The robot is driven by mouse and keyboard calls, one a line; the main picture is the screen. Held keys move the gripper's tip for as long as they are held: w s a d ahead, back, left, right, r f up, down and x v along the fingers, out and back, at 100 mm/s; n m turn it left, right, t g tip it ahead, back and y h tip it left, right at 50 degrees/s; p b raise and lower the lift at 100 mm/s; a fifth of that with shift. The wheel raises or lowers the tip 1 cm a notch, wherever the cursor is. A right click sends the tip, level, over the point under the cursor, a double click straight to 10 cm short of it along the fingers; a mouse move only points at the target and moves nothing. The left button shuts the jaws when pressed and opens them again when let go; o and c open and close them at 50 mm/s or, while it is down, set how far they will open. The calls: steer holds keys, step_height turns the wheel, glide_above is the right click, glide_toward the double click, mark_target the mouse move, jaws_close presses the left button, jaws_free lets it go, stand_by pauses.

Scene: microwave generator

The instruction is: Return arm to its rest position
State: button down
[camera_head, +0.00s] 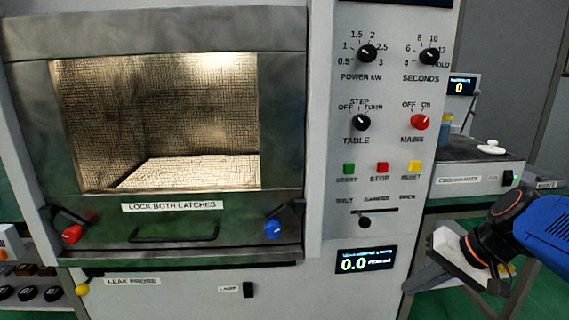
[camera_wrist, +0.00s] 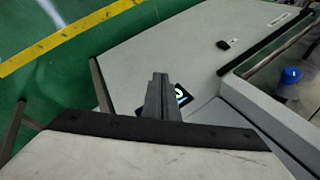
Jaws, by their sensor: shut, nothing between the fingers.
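My gripper (camera_head: 432,275) is at the lower right in the head view, beside the right edge of the microwave cabinet. Its white body and dark fingers point left and down. The microwave door (camera_head: 180,215) stands in front of a lit, empty-looking chamber (camera_head: 160,110). A red latch (camera_head: 73,233) is at its lower left and a blue latch (camera_head: 273,228) at its lower right. The blue latch also shows in the wrist view (camera_wrist: 291,75).
The control panel (camera_head: 385,130) with knobs and buttons is right of the door. A side bench carries a grey unit (camera_head: 470,178) behind my gripper. A display (camera_head: 366,260) sits low on the cabinet. Green floor with a yellow line (camera_wrist: 70,35) is open at the wrist view's upper left.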

steer(key=s+d+f+n+h, duration=0.1)
steer(key=s+f+n+h, duration=0.2)
steer(key=s, duration=0.5)
steer(key=shift+s+n+h, duration=0.35)
steer(key=shift+n+h, duration=0.55)
steer(key=shift+h, duration=0.1)
